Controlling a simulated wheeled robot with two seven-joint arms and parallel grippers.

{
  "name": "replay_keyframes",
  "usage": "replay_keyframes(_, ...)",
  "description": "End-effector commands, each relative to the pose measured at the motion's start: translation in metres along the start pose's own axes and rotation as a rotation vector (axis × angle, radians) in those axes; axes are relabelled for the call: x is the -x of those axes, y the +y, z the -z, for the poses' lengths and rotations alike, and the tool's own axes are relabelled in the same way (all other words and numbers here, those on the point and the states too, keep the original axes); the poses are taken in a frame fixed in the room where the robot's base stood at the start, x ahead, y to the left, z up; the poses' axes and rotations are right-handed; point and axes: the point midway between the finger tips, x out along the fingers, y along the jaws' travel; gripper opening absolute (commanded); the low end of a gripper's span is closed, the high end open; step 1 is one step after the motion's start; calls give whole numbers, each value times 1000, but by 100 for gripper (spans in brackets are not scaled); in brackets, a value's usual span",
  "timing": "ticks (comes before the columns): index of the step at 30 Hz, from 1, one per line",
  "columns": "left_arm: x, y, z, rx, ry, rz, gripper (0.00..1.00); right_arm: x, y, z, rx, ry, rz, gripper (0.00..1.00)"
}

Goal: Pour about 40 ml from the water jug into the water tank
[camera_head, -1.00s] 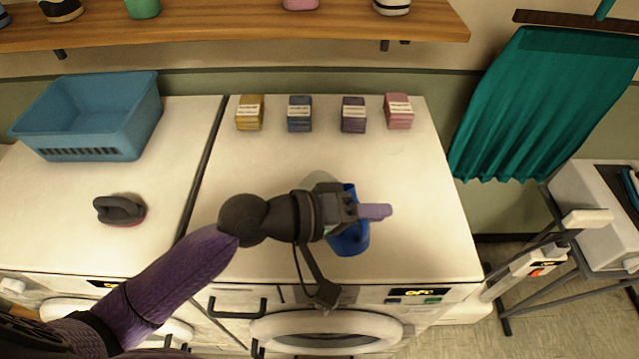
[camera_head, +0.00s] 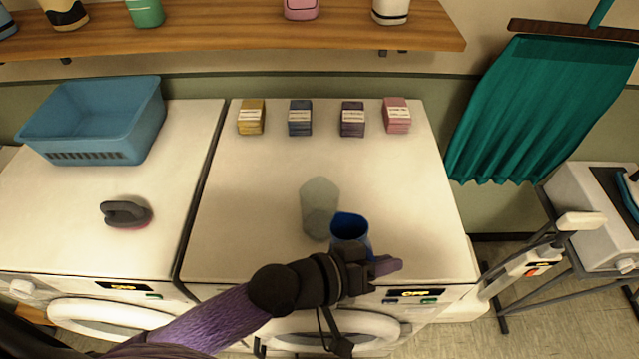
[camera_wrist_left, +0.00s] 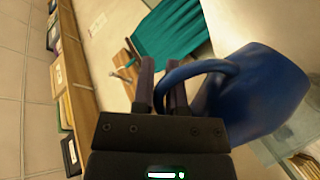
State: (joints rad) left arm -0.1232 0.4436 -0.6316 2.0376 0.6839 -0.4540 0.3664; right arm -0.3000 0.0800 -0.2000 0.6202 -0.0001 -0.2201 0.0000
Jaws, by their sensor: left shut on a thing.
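The blue water jug (camera_head: 350,229) is near the front of the right-hand white machine's top, its dark open mouth showing from above. My left gripper (camera_head: 374,266) is on the jug's near side and shut on its handle. In the left wrist view the jug (camera_wrist_left: 262,92) shows with its looped handle passing by the gripper's fingers (camera_wrist_left: 162,88). A translucent grey-green container (camera_head: 319,206), which looks like the water tank, stands just behind and left of the jug. Its water level cannot be made out. My right gripper is not in view.
Several small labelled boxes (camera_head: 300,118) line the back of the machine top. A blue basket (camera_head: 95,120) and a dark brush (camera_head: 126,214) are on the left machine. A wooden shelf (camera_head: 230,33) runs above. The machine top's left middle is clear.

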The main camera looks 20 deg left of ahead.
Motion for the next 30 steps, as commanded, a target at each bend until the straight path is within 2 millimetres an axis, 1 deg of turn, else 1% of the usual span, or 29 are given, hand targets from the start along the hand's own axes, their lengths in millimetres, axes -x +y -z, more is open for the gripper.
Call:
replay_keyframes(1,-2,2,-7,-39,7,13,0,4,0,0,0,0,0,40)
replay_keyframes(3,-5,0,-16,-107,19,35,0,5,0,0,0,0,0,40)
replay_keyframes(6,-9,-2,-26,-183,33,59,0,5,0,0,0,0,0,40)
replay_keyframes(9,-11,-3,-31,-228,41,73,0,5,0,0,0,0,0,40)
replay_keyframes(30,-11,-3,-33,-246,45,79,0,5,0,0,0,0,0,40)
